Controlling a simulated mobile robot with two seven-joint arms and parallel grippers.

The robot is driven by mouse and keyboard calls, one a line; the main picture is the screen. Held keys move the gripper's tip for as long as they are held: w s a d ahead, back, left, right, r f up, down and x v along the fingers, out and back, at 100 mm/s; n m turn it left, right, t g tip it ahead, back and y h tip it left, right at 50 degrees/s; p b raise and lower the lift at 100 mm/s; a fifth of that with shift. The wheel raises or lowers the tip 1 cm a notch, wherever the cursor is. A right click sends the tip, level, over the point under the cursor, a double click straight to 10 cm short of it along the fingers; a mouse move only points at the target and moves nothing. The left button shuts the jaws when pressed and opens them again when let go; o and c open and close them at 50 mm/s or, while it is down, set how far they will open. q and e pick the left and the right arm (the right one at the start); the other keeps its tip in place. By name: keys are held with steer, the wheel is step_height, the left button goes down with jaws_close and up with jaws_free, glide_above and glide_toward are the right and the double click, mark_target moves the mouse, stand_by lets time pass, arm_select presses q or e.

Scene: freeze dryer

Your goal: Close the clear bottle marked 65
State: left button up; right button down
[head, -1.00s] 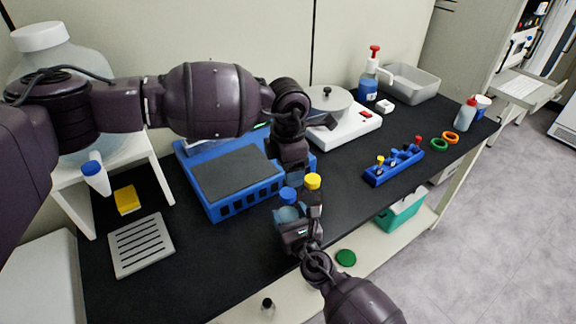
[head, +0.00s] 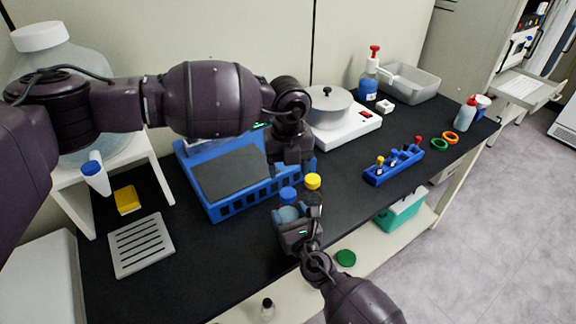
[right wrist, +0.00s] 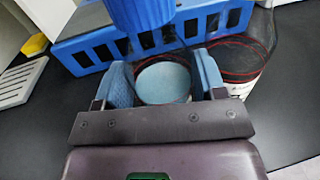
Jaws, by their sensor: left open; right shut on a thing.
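A clear bottle with pale blue showing in it (head: 288,214) is held upright in my right gripper (head: 298,226). The right wrist view shows the bottle (right wrist: 165,82) between the two blue finger pads. A blue cap (head: 288,194) is at its top, also in the right wrist view (right wrist: 142,12); I cannot tell whether it is fully seated. My left gripper (head: 292,168) is open, pointing down just above and behind the blue cap, apart from it. The marking 65 is not readable. A second bottle (right wrist: 242,60) stands beside the held one, under a yellow cap (head: 312,181).
A blue rack (head: 245,205) with a dark top stands behind the bottles. A hotplate (head: 350,130) with a pan is behind right. A blue holder (head: 393,167) stands to the right, a grey slotted tray (head: 140,245) to the left. The bench's front edge is close to my right gripper.

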mark_target(288, 193)
arm_select(q)
steer(key=n, duration=0.5)
steer(key=shift+f, duration=0.1)
stand_by(0.3)
steer(key=shift+f, duration=3.9)
steer(key=shift+c, duration=0.4)
